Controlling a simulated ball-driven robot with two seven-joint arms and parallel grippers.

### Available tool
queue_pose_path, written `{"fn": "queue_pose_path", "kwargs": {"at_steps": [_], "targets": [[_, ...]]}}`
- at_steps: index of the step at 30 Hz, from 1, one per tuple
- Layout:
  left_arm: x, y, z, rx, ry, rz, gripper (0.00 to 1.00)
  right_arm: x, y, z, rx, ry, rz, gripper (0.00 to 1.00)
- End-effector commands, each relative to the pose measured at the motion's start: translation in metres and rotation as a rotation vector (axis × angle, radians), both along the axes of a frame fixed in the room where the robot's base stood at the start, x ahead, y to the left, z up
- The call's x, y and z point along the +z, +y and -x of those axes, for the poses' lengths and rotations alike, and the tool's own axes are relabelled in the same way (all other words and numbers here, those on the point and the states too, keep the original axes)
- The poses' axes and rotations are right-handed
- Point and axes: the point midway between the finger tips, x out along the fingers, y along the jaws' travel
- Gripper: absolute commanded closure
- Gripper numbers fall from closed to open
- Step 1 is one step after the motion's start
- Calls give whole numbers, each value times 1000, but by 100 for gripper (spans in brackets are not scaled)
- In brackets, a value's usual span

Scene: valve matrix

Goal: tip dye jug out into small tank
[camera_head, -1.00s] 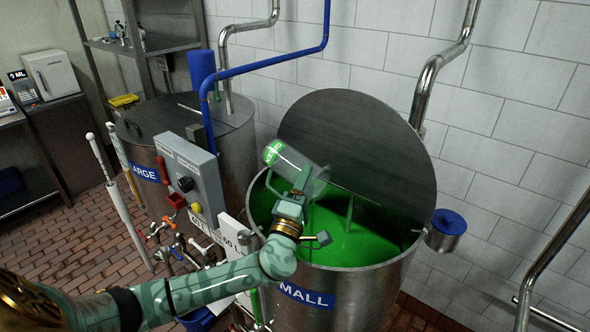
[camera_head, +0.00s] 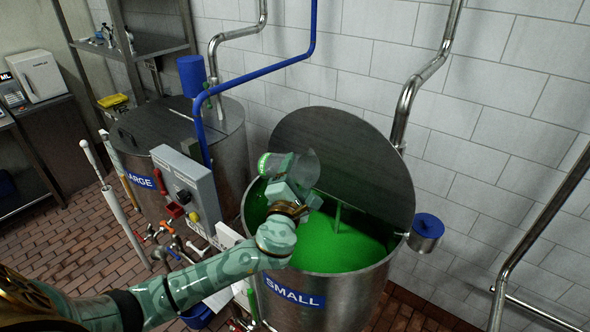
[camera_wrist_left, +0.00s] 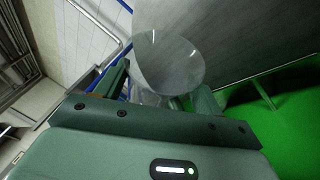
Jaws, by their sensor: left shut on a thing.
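The clear dye jug (camera_head: 303,168) with a green label or base is tipped on its side over the small tank (camera_head: 322,290), its mouth toward the right. My left gripper (camera_head: 290,185) is shut on the jug above the tank's left part. In the left wrist view the jug's round clear mouth (camera_wrist_left: 168,62) shows between the fingers, and the jug looks empty there. The small tank holds bright green liquid (camera_head: 345,247), and its dark lid (camera_head: 345,165) stands raised at the back. Where the gripper touches the jug is partly hidden. My right gripper is out of view.
The large tank (camera_head: 225,165) stands at the left with its lid down. A grey control box (camera_head: 187,185) stands between the tanks. Blue and steel pipes run down behind them. A blue-topped canister (camera_head: 427,230) hangs at the small tank's right rim.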

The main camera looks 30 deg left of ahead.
Motion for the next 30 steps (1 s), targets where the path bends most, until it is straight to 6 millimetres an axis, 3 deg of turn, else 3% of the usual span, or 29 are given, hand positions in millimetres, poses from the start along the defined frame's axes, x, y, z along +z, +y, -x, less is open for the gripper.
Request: {"fn": "queue_pose_path", "kwargs": {"at_steps": [1,3,7,9,13,18,30], "targets": [[24,1,-1,-14,22,83,91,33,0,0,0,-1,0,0],[29,0,-2,-36,61,231,91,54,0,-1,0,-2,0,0],[26,-9,-1,-59,145,532,91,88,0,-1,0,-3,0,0],[10,-20,4,-45,196,730,91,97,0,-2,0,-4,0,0],[-24,-32,12,10,236,1007,91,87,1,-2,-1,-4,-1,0],[-25,-32,12,29,252,1136,91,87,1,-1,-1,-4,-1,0],[-25,-32,12,28,253,1145,91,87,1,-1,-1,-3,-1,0]]}}
